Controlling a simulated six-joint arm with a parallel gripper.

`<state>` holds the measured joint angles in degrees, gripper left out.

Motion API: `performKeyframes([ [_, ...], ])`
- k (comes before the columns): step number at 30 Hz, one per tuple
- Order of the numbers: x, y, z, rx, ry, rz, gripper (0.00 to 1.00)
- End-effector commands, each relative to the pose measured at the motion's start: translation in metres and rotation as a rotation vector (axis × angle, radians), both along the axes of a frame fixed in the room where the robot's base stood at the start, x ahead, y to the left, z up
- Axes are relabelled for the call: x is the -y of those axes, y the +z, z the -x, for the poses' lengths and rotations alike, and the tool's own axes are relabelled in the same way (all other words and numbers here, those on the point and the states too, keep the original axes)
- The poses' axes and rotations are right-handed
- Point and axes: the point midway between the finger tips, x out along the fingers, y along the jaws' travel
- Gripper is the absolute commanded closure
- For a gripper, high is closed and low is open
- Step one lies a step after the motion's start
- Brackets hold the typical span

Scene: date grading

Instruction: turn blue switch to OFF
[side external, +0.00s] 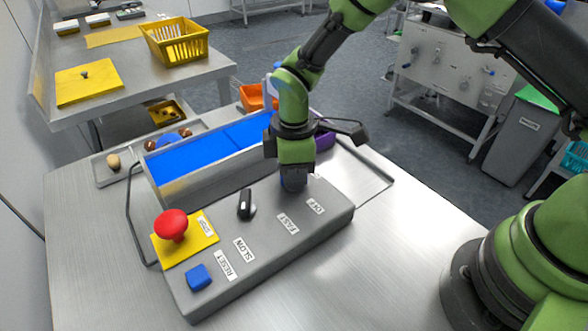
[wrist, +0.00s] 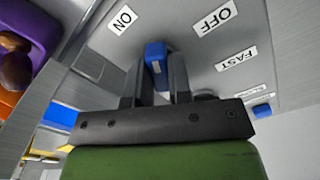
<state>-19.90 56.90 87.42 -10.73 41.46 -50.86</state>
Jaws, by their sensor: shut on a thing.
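The blue switch (wrist: 155,52) is a narrow blue knob on the grey control panel (side external: 262,241), held between the two dark fingers of my gripper (wrist: 156,72). Its visible end points up in the wrist view, between the ON label (wrist: 123,19) and the OFF label (wrist: 213,18). In the side view my gripper (side external: 293,183) points down at the panel's far right end and hides most of the switch. The OFF label (side external: 316,206) shows just in front of the fingers there. I cannot tell the knob's exact setting.
The panel also carries a black selector knob (side external: 246,204), a red mushroom button (side external: 172,225) on a yellow plate and a blue button (side external: 198,277). A blue conveyor (side external: 190,155) runs behind. The table front (side external: 370,275) is clear.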

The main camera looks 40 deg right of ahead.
Motion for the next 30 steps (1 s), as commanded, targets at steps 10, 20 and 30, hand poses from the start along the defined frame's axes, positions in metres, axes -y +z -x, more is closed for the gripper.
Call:
performKeyframes([
  [10, -0.0004, 0.0007, -0.0005, 0.002, -0.326, -0.001, 1.00],
  [20, -0.0005, 0.0008, -0.0005, 0.002, -0.638, -0.002, 1.00],
  [30, -0.0005, 0.0009, -0.0007, 0.003, -0.904, -0.002, 1.00],
])
